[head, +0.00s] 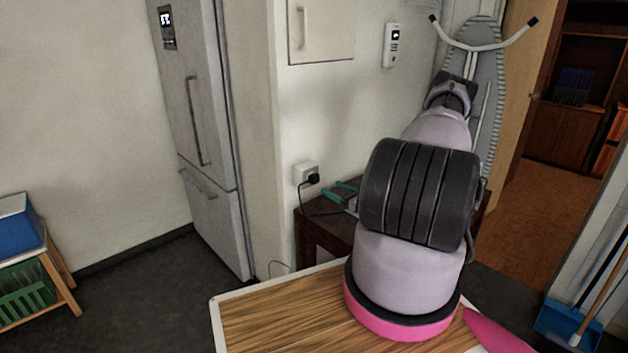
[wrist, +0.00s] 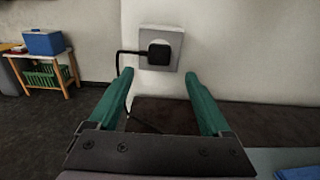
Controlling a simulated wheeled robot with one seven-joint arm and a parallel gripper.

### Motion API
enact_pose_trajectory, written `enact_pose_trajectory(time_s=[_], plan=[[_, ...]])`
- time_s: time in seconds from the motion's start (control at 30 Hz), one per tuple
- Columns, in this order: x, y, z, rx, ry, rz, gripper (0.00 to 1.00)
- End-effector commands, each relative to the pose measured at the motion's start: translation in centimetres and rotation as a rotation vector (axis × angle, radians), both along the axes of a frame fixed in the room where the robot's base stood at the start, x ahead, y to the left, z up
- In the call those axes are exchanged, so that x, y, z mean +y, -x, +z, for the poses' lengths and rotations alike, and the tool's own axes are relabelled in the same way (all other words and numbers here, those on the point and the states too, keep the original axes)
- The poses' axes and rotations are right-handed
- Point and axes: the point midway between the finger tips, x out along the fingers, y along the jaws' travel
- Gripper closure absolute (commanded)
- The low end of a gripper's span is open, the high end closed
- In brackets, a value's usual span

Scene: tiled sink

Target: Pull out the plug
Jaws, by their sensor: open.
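A black plug (head: 313,178) sits in a white wall socket (head: 302,170) beside the fridge, with a black cord hanging down from it. In the wrist view the plug (wrist: 159,53) is in the socket (wrist: 174,36), and its cord leaves to the left and bends down. My gripper (head: 342,190) has green fingers and is below and to the right of the plug in the head view. In the wrist view my gripper (wrist: 158,84) is open and empty, with the plug ahead, between and beyond the two fingertips. The fingers do not appear to touch the plug.
A dark brown table (head: 310,238) stands under the socket, close below my gripper. The wood-topped table (head: 270,318) is in front. The fridge (head: 205,120) is to the left. An ironing board (head: 488,100) leans at the back right. Floor is free at left.

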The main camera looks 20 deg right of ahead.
Motion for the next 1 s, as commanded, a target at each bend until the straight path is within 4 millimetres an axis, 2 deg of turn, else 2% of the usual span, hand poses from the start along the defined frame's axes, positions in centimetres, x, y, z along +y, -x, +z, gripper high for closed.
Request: enact_pose_trajectory(time_s=[0.27,0.7,1.0], plan=[[0.4,-0.8,0.0,-0.001,0.001,0.004,0.18],[2.4,-6.3,0.1,-0.001,0.002,0.005,0.18],[3.1,-8.3,0.0,0.001,0.001,0.004,0.18]])
